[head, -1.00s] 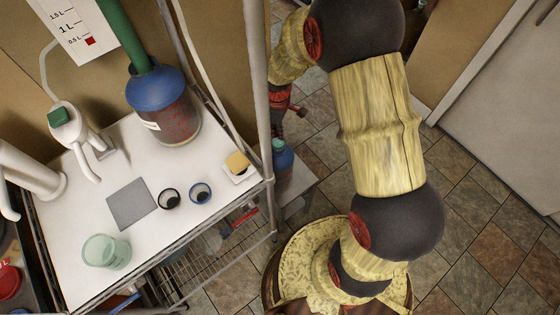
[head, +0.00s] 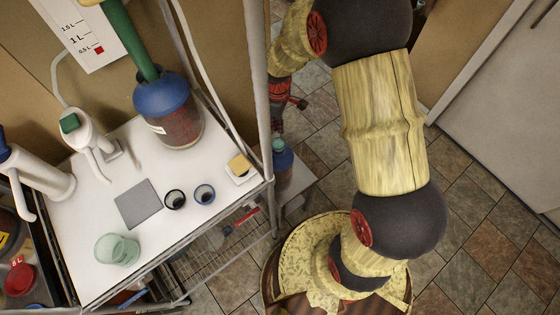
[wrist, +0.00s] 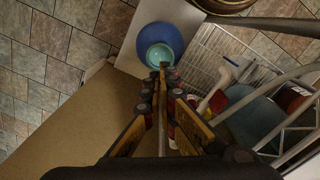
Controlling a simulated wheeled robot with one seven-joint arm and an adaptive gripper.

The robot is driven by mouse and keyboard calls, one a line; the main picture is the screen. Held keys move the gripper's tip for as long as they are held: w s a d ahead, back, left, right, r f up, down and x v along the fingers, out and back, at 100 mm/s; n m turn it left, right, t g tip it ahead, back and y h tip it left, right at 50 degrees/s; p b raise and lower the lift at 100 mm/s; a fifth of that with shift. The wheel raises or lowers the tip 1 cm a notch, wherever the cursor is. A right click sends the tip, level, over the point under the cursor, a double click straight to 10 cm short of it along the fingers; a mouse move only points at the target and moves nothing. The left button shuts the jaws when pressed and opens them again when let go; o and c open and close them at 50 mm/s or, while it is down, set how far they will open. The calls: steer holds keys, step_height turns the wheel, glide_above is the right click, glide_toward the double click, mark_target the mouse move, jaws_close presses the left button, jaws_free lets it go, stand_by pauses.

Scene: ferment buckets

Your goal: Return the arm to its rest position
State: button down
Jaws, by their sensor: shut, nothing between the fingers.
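My arm reaches up the right half of the head view and bends over toward the shelf rack. My gripper (head: 279,122) hangs behind the rack post, so the head view shows it only in part. In the wrist view its two fingers (wrist: 164,75) run close together and hold nothing. Beyond the fingertips is a blue round container with a teal opening (wrist: 160,38) on a pale surface. In the head view a blue-topped container (head: 283,158) stands on a low stand just below my gripper; I cannot tell whether the fingers touch it.
The rack post (head: 257,90) stands near my arm. Tiled floor (head: 480,230) is clear at right.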

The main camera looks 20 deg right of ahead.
steer(key=shift+r, duration=0.3)
stand_by(0.5)
steer(key=s+r+m+t, duration=0.2)
steer(key=s+r+m, duration=0.1)
steer(key=s+r, duration=0.4)
steer(key=s+r+m+t, duration=0.1)
steer(key=s+r+m, duration=0.2)
steer(key=s+r, duration=0.4)
steer(key=s+r+m+t, duration=0.2)
steer(key=s+r, duration=0.6)
steer(key=r, duration=0.8)
steer(key=shift+r+m+t, duration=0.3)
steer(key=shift+m, duration=0.5)
